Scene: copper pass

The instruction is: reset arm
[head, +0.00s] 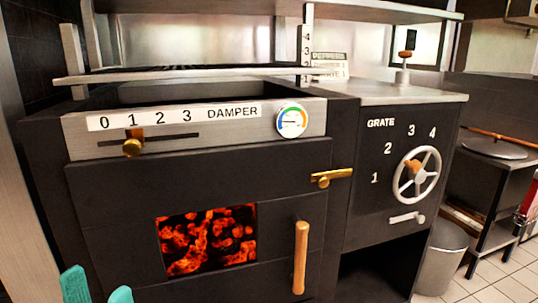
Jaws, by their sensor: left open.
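My left gripper (98,289) shows at the bottom left edge as two teal fingertips, open with a gap between them and nothing visible in the gap. The rest of that arm is out of the picture. The fingertips are in front of the lower left part of the dark oven front, left of the glowing window (208,240). I cannot tell how far they are from the oven. My right gripper is not in view.
The damper's brass knob (132,147) sits below the 1. A brass latch (330,178) and wooden handle (301,257) stick out from the oven front. The grate wheel (417,174) is to the right. A grey bin (441,258) stands on the tiled floor.

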